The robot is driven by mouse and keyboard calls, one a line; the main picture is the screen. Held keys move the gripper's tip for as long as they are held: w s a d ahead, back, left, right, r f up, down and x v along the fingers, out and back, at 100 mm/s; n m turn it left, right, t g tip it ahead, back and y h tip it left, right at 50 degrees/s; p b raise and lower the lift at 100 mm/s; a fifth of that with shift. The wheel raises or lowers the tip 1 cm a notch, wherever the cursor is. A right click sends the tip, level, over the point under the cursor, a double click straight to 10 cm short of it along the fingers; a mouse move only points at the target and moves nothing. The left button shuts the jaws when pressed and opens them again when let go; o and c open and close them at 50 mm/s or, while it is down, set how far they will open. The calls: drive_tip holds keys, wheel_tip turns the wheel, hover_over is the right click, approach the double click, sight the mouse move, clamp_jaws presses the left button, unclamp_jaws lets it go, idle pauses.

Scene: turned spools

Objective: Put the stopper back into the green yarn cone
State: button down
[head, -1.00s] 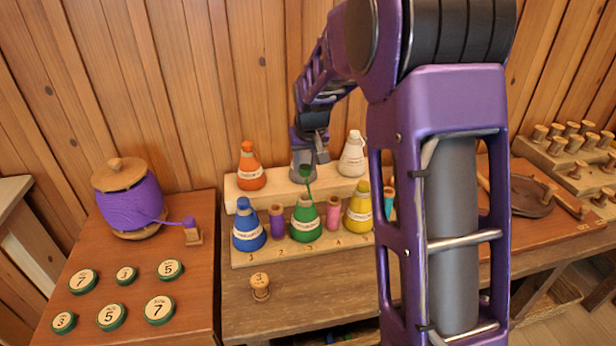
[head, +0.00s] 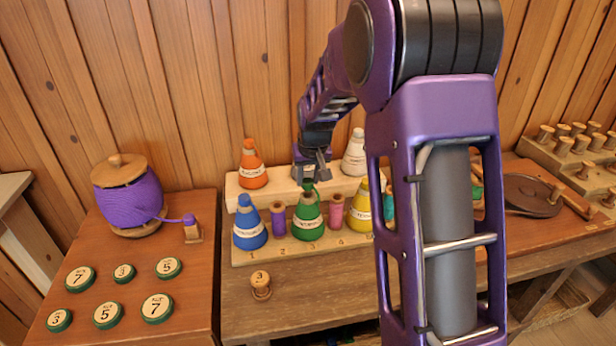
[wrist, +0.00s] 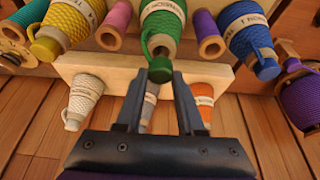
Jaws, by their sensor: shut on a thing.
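The green yarn cone (head: 307,222) stands upright in the front row, at the place marked 3. It also shows at the top of the wrist view (wrist: 164,22), tip toward me. My gripper (head: 309,180) is right above the cone's tip, pointing down. The small green stopper (head: 308,186) is held between my fingertips, at or just over the tip. In the wrist view my gripper (wrist: 160,82) has its fingers either side of the stopper (wrist: 160,72). I cannot tell whether the stopper is seated in the cone; the contact is hidden.
A blue cone (head: 248,226), purple spool (head: 278,218), pink spool (head: 334,214) and yellow cone (head: 360,215) flank it closely. Orange (head: 252,166) and white (head: 354,156) cones stand on the step behind. A wooden peg (head: 260,284) stands in front on bare tabletop.

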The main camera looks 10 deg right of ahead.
drive_tip(key=shift+f, duration=0.1)
drive_tip(key=shift+f+b, duration=0.8)
drive_tip(key=shift+f, duration=0.2)
drive_tip(key=shift+c, duration=2.2)
unclamp_jaws()
drive_tip(key=shift+o, duration=0.3)
drive_tip(key=o, duration=0.3)
drive_tip(key=shift+o, duration=0.2)
wheel_tip(320, 180, up, 9)
drive_tip(key=p, duration=0.4)
drive_tip(key=shift+p, duration=0.3)
